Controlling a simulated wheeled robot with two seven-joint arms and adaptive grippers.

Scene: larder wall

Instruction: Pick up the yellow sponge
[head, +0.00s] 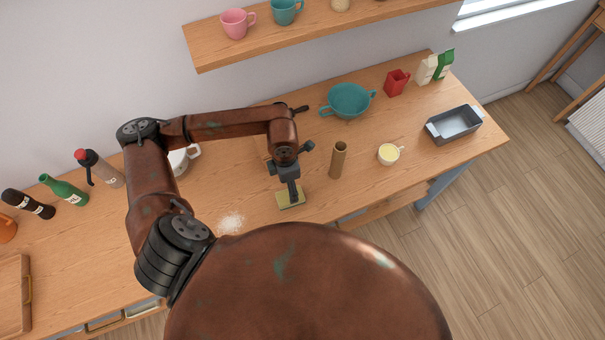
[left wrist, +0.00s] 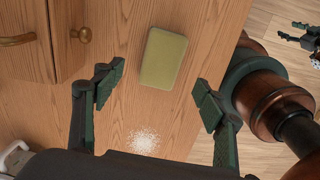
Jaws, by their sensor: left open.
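The yellow sponge (head: 291,202) lies flat on the wooden worktop near its front edge. In the left wrist view the sponge (left wrist: 163,60) is a dull yellow-green rounded block, fully in sight beyond my fingertips. My left gripper (head: 291,192) points down above the sponge and hides part of it in the head view. In the left wrist view its two fingers (left wrist: 157,92) are wide apart, with nothing between them. Dark parts at the right edge of the left wrist view look like my right gripper (left wrist: 306,38), but its jaws are unclear.
White grains (head: 231,222) lie left of the sponge. A brown cylinder (head: 338,160) and a pale-yellow-filled cup (head: 389,153) stand to its right. A white mug (head: 184,160) is behind my left arm. A grey tray (head: 454,125) is far right.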

